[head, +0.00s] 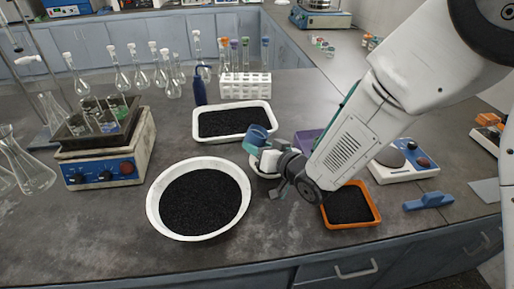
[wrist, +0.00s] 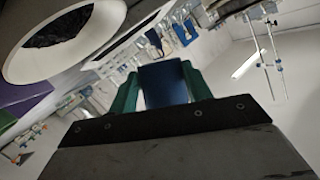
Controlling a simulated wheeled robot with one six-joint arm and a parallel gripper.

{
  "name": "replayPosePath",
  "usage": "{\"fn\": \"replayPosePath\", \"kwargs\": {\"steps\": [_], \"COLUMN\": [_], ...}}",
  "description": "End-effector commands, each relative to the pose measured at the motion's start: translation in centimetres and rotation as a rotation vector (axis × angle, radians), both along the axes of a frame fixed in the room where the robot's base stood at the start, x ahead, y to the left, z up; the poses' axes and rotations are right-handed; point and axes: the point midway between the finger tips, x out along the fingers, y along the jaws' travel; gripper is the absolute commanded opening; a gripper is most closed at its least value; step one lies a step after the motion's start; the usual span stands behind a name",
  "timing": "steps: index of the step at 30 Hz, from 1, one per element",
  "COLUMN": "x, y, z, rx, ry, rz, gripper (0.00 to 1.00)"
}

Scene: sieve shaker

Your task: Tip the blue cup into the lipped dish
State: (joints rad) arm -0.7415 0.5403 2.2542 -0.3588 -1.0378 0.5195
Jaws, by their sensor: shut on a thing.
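The blue cup (head: 258,134) is held in my gripper (head: 266,155), up above the bench near the middle of the head view. In the wrist view the dark blue cup (wrist: 165,84) sits between the teal fingers. The cup looks tilted; its contents cannot be seen. A small white round dish (head: 256,170) lies just below the gripper, mostly hidden by it. A large round white dish (head: 152,205) with black grains stands to its left. I cannot tell for certain which is the lipped dish. A white rim with dark grains (wrist: 107,42) fills the wrist view's upper left.
A white rectangular tray (head: 196,128) of black grains stands behind, an orange tray (head: 372,220) of grains at right. Hotplate (head: 108,170), glass flasks and a white tube rack (head: 245,86) stand left and behind. A balance (head: 408,168) and blue scoop (head: 428,202) are at right.

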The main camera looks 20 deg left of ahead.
Motion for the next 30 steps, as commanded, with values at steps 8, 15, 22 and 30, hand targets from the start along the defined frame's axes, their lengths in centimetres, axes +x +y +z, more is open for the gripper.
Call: {"fn": "replayPosePath", "kwargs": {"steps": [8,15,22,30], "x": [0.06,0.29,0.56,0.58], "y": [-0.10,-0.42,-0.95,-0.98], "z": [-0.01,0.60,0.76,0.73], "rx": [-0.065,-0.193,-0.357,-0.360], "ry": [-0.039,-0.121,-0.216,-0.217], "rz": [0.001,0.000,0.000,0.001], "gripper": [0.24,0.24,0.23,0.23]}}
